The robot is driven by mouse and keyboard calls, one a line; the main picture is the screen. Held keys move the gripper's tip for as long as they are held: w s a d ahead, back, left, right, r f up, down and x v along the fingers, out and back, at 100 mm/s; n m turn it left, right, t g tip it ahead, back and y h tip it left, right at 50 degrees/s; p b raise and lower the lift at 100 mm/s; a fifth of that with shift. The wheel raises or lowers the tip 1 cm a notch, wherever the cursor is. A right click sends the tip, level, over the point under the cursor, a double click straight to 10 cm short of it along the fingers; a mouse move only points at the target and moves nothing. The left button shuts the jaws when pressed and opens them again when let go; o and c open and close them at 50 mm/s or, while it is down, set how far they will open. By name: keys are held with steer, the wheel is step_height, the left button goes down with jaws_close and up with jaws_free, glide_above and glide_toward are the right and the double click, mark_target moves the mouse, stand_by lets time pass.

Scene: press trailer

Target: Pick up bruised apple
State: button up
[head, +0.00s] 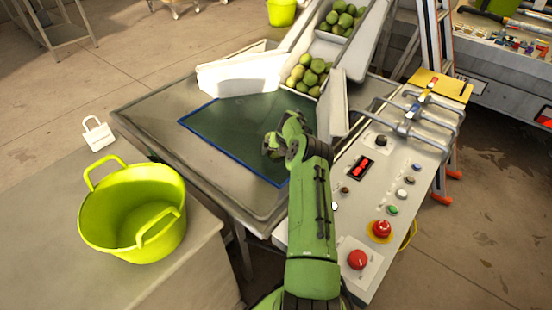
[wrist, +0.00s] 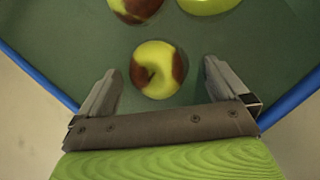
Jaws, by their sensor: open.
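In the wrist view, a yellow-green apple with red-brown patches (wrist: 157,69) lies on the dark green surface, just ahead of and between my fingertips. A second apple with a dark red-brown area (wrist: 135,8) is cut off at the top edge. My gripper (wrist: 160,88) is open and empty, with one finger on each side of the near apple's lower part; I cannot tell its height above the surface. In the head view my green arm reaches over the blue-edged green mat (head: 225,128) and hides the gripper and these apples.
A yellow-green fruit (wrist: 207,3) is cut off at the wrist view's top. In the head view, a chute holds several green apples (head: 309,74) behind the mat. A lime bucket (head: 105,205) stands at left, and a control panel with buttons (head: 357,220) at right. White guards (head: 240,75) flank the mat.

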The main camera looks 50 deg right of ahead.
steer(key=b+x, duration=0.1)
steer(key=x, duration=0.2)
steer(key=shift+f, duration=0.15)
steer(key=c, duration=1.1)
step_height(320, 180, up, 18)
steer(key=p, duration=0.6)
steer(key=shift+c, duration=0.3)
